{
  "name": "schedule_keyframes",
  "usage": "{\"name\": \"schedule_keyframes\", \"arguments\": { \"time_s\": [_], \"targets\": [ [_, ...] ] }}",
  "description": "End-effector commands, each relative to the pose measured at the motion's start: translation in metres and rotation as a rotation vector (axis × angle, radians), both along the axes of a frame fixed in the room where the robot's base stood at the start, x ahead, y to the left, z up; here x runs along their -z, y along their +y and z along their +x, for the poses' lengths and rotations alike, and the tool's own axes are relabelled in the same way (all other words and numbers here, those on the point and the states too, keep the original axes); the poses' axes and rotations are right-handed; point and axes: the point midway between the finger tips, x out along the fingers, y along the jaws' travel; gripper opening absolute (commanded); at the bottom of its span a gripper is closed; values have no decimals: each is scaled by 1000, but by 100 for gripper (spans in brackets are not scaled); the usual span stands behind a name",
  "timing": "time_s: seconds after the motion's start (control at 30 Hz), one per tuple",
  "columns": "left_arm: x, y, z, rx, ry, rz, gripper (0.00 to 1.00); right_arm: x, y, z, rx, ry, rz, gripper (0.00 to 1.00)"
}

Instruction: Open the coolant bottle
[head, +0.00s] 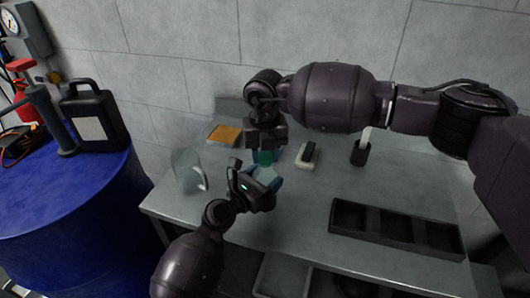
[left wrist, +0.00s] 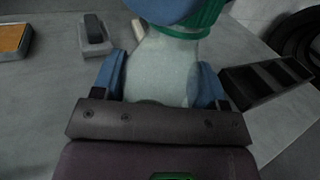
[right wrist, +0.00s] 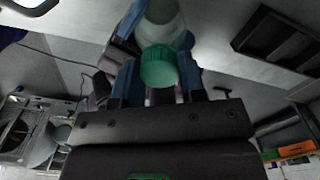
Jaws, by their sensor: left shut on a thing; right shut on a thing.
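The coolant bottle (left wrist: 165,68) is a pale translucent bottle with a green cap (right wrist: 160,68). It stands over the grey bench, mostly hidden by my grippers in the head view. My left gripper (head: 262,190) is low at the bottle, and its blue finger pads press on both sides of the body in the left wrist view. My right gripper (head: 265,150) is above it, pointing down, with its blue pads on either side of the green cap. The cap appears still at the bottle's neck; whether it has turned I cannot tell.
A clear jug (head: 187,171) stands left of the bottle. An orange-topped tray (head: 225,134), a black-and-white block (head: 307,155) and a black holder (head: 360,152) are behind. A black compartment tray (head: 395,229) lies right. A blue drum (head: 60,195) stands left of the bench.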

Motion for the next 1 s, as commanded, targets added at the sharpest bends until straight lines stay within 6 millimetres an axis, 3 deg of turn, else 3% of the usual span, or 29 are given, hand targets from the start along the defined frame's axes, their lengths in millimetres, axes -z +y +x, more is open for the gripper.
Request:
{"name": "schedule_keyframes", "arguments": {
  "time_s": [1.0],
  "targets": [
    [0, 0, 0, 0, 1, 1, 0, -1, 0, -1, -1482, 0, 0, 9]
  ]
}}
